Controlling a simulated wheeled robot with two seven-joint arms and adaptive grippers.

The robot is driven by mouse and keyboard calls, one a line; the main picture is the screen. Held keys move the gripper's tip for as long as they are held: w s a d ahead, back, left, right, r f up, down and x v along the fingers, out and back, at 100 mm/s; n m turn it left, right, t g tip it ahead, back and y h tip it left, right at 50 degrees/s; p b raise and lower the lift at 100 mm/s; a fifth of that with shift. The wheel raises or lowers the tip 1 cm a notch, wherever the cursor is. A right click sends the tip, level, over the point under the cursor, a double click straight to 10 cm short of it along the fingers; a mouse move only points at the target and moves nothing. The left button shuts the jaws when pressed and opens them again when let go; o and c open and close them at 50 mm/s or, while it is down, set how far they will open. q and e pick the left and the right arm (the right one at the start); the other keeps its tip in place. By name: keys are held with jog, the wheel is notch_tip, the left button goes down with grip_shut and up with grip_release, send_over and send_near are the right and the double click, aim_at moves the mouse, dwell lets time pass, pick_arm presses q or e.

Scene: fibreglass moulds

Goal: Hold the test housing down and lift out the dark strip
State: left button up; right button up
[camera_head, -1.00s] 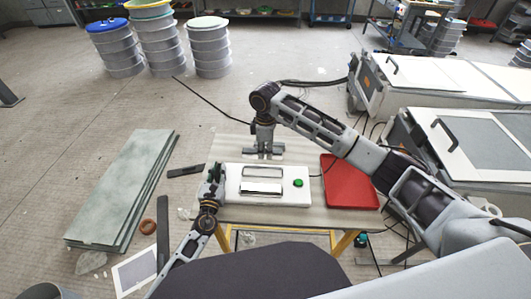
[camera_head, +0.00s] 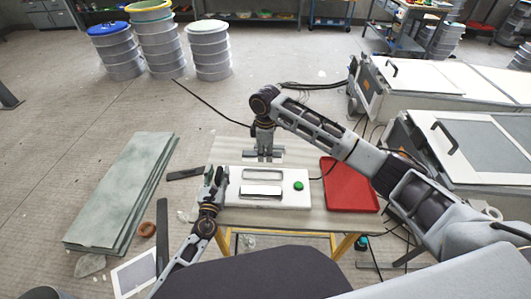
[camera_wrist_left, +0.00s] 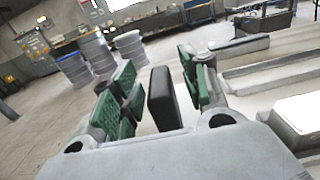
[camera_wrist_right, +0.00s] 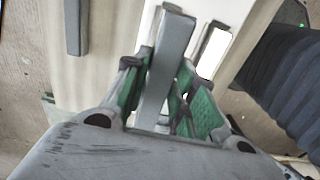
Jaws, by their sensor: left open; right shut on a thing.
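The white test housing (camera_head: 300,202) lies on the table with two long openings and a green button (camera_head: 298,186). My left gripper (camera_head: 216,174) is at the housing's left end, its fingers apart. In the left wrist view a dark upright block (camera_wrist_left: 160,98), seemingly the dark strip, stands between the open left fingers (camera_wrist_left: 150,90), with gaps beside it. My right gripper (camera_head: 264,154) points down at the housing's far edge. In the right wrist view its fingers (camera_wrist_right: 163,95) are shut on a grey bar (camera_wrist_right: 169,55). Whether this bar belongs to the housing I cannot tell.
A red tray (camera_head: 350,186) lies on the table right of the housing. A dark flat bar (camera_head: 185,173) lies left of the table's far part. Grey-green boards (camera_head: 120,190) are stacked on the floor at left. White cabinets (camera_head: 440,75) stand at right.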

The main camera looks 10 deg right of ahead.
pick_arm(q)
jog(key=shift+v, duration=5.9)
